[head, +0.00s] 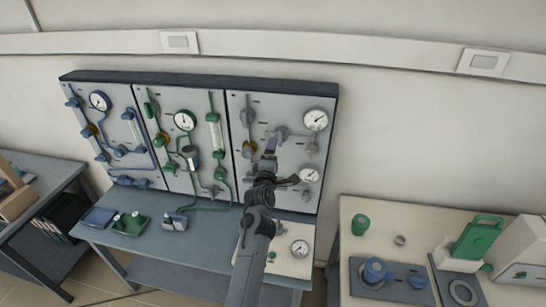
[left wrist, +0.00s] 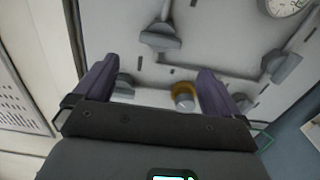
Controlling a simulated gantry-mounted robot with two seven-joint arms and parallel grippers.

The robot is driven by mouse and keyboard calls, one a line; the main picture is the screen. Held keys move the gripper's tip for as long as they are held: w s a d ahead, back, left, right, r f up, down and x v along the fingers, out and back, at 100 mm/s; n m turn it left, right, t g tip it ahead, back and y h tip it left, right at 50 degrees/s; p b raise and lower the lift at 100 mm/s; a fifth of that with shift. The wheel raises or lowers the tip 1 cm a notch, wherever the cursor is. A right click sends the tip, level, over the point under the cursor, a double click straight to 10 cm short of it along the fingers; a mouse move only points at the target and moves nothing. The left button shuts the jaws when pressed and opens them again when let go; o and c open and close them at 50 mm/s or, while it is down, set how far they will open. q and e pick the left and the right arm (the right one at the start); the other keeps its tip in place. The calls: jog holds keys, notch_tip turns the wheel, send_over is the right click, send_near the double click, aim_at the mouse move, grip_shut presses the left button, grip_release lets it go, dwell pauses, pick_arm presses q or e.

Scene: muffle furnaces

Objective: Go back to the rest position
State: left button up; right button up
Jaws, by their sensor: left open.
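My left gripper (head: 271,147) is in front of the grey right-hand wall panel (head: 285,103) in the head view. In the left wrist view its two purple fingers (left wrist: 158,72) are spread apart, with nothing held between them. A brown-collared knob (left wrist: 184,95) on the panel shows between the fingers, close to one of them. I cannot tell how far the fingertips are from the panel. The arm hides part of the panel's lower middle in the head view. My right gripper is not in view.
The panel carries gauges (head: 315,120) and grey valve handles (left wrist: 160,40). Panels with green and blue piping stand to its left. A blue-grey bench (head: 150,240) with small devices is below. A pale bench (head: 395,222) with equipment stands at right. Bare wall lies between panel and right bench.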

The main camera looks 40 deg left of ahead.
pick_arm(q)
jog(key=s+f+m+g+h, duration=0.1)
jog(key=s+f+m, duration=0.2)
jog(key=s+f, duration=0.6)
jog(key=s+f+m+g+h, duration=0.1)
jog(key=s+f+m+g, duration=0.1)
jog(key=s+f, duration=0.65)
jog(key=s+d+f+m+g+h, duration=0.2)
jog(key=s+d+f+m+h, duration=0.1)
jog(key=s+d+f+m, duration=0.5)
jog(key=s+d+r+m+g+h, duration=0.1)
jog(key=s+d+r+m+g, duration=0.25)
jog(key=s+d+m, duration=0.45)
jog(key=s+d+r+m+g+h, duration=0.2)
jog(key=s+d+m+g, duration=0.2)
jog(key=s, duration=0.8)
notch_tip(320, 180, up, 18)
jog(key=p, duration=1.8)
jog(key=shift+w+a+r+p, duration=0.15)
jog(key=shift+w+p, duration=0.1)
jog(key=shift+p, duration=0.1)
